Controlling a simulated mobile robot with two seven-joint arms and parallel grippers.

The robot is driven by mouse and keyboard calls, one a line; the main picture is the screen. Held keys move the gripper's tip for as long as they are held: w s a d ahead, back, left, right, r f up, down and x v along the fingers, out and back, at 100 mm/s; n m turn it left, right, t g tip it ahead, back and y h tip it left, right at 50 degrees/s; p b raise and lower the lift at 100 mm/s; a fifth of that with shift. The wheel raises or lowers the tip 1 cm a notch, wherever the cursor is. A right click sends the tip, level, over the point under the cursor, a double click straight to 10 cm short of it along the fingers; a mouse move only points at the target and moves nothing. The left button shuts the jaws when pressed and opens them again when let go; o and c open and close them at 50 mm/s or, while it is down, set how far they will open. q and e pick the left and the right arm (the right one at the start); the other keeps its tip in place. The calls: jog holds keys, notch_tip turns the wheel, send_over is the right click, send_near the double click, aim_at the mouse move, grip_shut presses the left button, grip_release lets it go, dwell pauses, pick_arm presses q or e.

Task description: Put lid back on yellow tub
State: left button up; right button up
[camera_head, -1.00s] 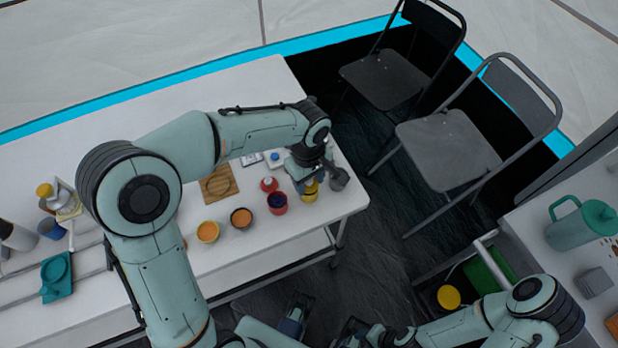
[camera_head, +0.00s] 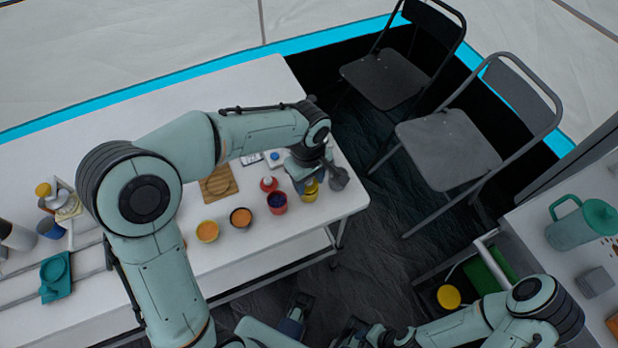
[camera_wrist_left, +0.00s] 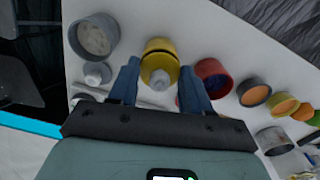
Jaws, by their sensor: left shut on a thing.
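The yellow tub (camera_head: 311,192) stands near the right end of the white table, below my left gripper (camera_head: 306,172). In the left wrist view the tub's yellow wall (camera_wrist_left: 157,47) shows beyond the fingertips. A yellow lid with a pale knob (camera_wrist_left: 160,74) sits between the fingers of my left gripper (camera_wrist_left: 159,84), which is shut on it. The lid is over the tub's opening; whether it touches the rim cannot be told. My right gripper (camera_head: 350,334) is at the bottom edge of the head view, dark and partly cut off.
A red tub with blue contents (camera_head: 277,203) stands close left of the yellow tub, and a grey cup (camera_head: 338,179) close right. Orange-filled bowls (camera_head: 241,218) and a wooden board (camera_head: 218,184) are further left. Folding chairs (camera_head: 449,143) stand beyond the table's end.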

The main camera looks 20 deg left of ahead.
pick_arm(q)
jog(key=o, duration=1.5)
jog(key=shift+r+p, duration=2.6)
jog(key=shift+r, duration=0.95)
grip_shut()
